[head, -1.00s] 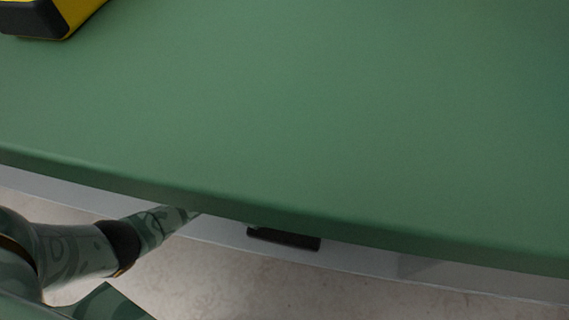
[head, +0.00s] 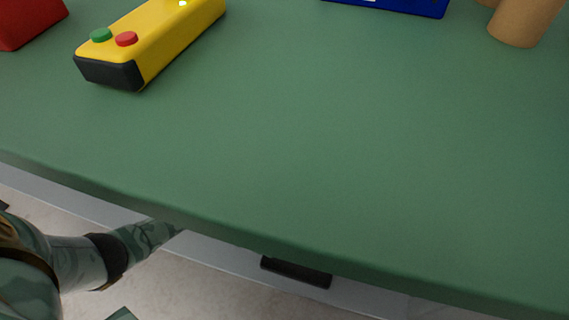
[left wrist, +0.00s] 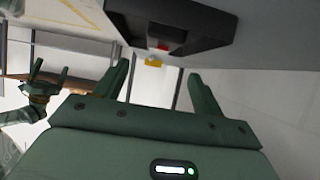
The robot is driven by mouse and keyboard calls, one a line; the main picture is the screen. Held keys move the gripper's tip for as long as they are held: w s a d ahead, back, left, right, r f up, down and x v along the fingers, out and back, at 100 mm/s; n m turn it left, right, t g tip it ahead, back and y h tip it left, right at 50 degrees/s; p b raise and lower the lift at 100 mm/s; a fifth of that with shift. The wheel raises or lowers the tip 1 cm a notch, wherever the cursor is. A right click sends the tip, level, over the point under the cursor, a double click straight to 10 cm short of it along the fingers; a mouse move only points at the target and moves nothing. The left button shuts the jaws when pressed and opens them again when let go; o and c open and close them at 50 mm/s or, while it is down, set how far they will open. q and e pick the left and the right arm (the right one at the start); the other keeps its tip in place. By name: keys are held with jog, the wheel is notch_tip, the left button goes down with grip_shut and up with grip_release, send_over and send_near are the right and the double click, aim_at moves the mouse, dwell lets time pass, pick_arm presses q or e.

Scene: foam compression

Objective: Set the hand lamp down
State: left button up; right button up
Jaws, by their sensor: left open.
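I cannot make out a hand lamp for certain in either view. A yellow block-shaped device (head: 165,38) with a black end, a green button, a red button and a small bright spot lies on the green table at the upper left of the head view. My left gripper (left wrist: 158,72) shows in the left wrist view with its fingers apart and nothing visibly held. In the head view the left arm passes below the table's front edge, and its gripper is hidden. My right gripper (left wrist: 48,72) shows small at the left of the wrist view, its fingers apart and apparently empty.
The green table (head: 330,140) is bare in its middle and front. A red object (head: 25,22), a blue object (head: 400,5) and a tan cylinder (head: 518,22) stand along the back. A dark housing (left wrist: 205,18) is beyond my left fingers. A black fitting (head: 296,272) sits under the table edge.

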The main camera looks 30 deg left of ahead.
pick_arm(q)
jog(key=s+d+r+g+y, duration=0.15)
jog(key=s+d+y, duration=0.4)
jog(key=s, duration=0.85)
jog(key=s+a+r+n+y, duration=0.2)
jog(key=s+a+n+y, duration=0.1)
jog(key=s, duration=0.4)
jog(key=s+a+r+n+y, duration=0.2)
jog(key=s+a+n+y, duration=0.2)
jog(key=s, duration=0.2)
jog(key=shift+s+n+t+y, duration=0.3)
jog(key=shift+s+t+y, duration=0.05)
